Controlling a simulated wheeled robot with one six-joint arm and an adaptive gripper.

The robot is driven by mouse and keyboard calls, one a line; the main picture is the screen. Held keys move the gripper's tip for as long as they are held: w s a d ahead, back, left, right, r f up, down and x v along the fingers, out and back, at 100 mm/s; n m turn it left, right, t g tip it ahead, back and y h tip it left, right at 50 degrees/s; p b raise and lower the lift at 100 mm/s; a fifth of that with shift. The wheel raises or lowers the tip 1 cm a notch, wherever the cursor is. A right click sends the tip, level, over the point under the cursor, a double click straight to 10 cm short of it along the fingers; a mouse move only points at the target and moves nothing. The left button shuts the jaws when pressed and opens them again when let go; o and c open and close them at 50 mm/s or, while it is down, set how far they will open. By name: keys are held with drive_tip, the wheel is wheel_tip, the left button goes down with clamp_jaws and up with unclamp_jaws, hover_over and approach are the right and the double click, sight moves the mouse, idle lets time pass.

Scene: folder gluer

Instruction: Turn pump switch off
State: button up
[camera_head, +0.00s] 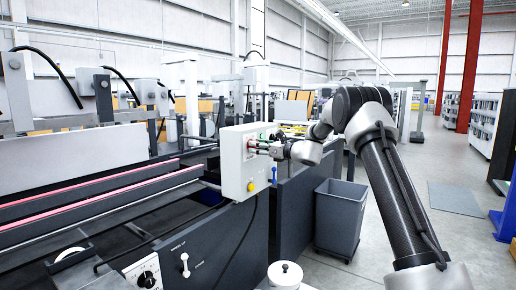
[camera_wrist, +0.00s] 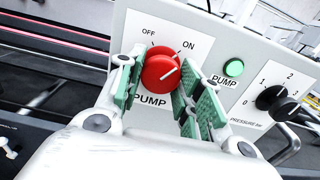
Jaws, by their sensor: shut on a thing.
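The pump switch is a round red knob (camera_wrist: 161,69) on the pale control box, with OFF printed at its upper left, ON at its upper right and PUMP below. Its white pointer line slants up and right, toward ON. My gripper (camera_wrist: 160,88) has its green-padded fingers on both sides of the knob and is shut on it. In the head view my gripper (camera_head: 262,147) reaches the front of the control box (camera_head: 233,180) from the right, and the knob is too small to make out clearly there.
A green PUMP lamp (camera_wrist: 234,68) and a black PRESSURE knob (camera_wrist: 277,100) sit right of the switch. In the head view a yellow button (camera_head: 251,187) is low on the box. A grey bin (camera_head: 340,215) stands below my arm. Open floor lies to the right.

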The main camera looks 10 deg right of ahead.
drive_tip(key=shift+d+n, duration=0.1)
drive_tip(key=shift+n, duration=6.8)
drive_tip(key=o, duration=1)
drive_tip(key=shift+o, duration=0.2)
drive_tip(key=v, duration=1.2)
